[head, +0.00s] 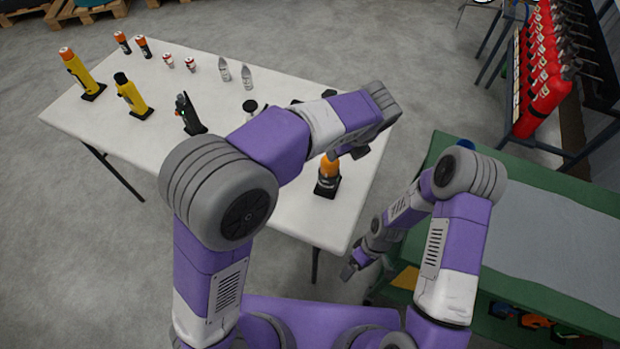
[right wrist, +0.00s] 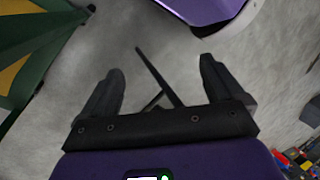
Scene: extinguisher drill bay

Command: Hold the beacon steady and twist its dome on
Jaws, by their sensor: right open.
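The beacon (head: 328,186) stands upright on a dark base near the white table's right edge, its upper part orange. My left gripper (head: 347,152) is right above it, pointing down; my own wrist hides much of it. I cannot tell whether its fingers touch the beacon. A small blue rounded thing (head: 466,145) shows behind my right elbow at the green bench; I cannot tell whether it is the dome. My right gripper (head: 354,268) hangs low between table and bench. In the right wrist view it (right wrist: 160,76) is open and empty, over the floor.
The white table (head: 220,110) also holds yellow extinguishers (head: 130,95), small canisters, grey bottles (head: 246,78) and a black handled tool (head: 188,115). The green bench (head: 590,205) stands at right. Red extinguishers (head: 540,75) hang on a rack behind it.

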